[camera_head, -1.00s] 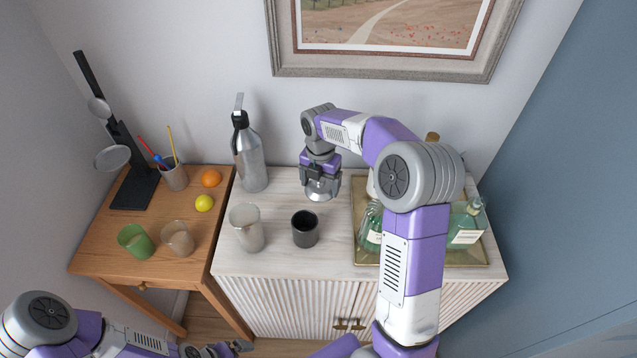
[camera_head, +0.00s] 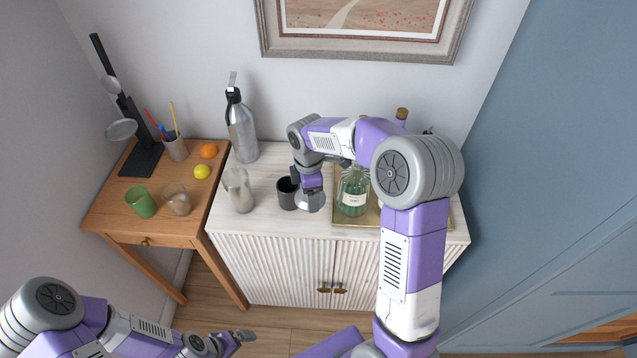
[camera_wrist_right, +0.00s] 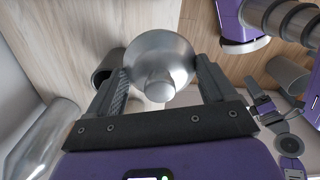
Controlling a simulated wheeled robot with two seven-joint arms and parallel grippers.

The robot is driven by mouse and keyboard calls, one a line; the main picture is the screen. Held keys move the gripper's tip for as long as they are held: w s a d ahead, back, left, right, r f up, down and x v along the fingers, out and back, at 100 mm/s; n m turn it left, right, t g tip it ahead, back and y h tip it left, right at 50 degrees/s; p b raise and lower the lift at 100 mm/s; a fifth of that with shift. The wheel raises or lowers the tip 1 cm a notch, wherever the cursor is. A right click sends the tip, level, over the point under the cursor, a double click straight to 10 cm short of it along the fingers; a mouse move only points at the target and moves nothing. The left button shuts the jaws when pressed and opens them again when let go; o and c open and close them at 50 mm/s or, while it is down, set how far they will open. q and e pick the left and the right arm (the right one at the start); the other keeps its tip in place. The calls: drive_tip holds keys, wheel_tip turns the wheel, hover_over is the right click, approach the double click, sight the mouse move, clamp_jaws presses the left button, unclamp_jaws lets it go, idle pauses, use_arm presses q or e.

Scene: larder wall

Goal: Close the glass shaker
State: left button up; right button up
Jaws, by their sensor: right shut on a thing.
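The glass shaker (camera_head: 238,190) is a tall, greyish translucent vessel standing upright with an open top on the white cabinet, left of the dark cup. My right gripper (camera_head: 310,188) is shut on a silver domed lid (camera_head: 311,203), right of the dark cup and apart from the shaker. In the right wrist view the lid (camera_wrist_right: 158,60), with its round knob, sits between the fingers of the gripper (camera_wrist_right: 160,85). My left gripper (camera_head: 242,338) is low in front of the cabinet, away from the shaker; its finger gap is unclear.
A dark cup (camera_head: 286,194) stands close beside the held lid. A silver bottle (camera_head: 241,130) stands behind the shaker. A gold tray (camera_head: 345,219) with green bottles (camera_head: 353,196) is on the right. The wooden table (camera_head: 112,215) holds cups and fruit.

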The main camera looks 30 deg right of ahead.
use_arm(q)
wheel_tip(320, 180, down, 6)
drive_tip(key=b, duration=0.5)
drive_tip(key=shift+r, duration=0.1)
use_arm(e)
drive_tip(key=s+a+f+m, duration=0.3)
drive_tip(key=a+f+m, duration=0.4)
drive_tip(key=m, duration=0.7)
drive_tip(key=shift+s+f+m, duration=0.25)
drive_tip(key=shift+f+m, duration=0.15)
drive_tip(key=shift+f, duration=0.55)
use_arm(q)
drive_tip(key=shift+c, duration=0.3)
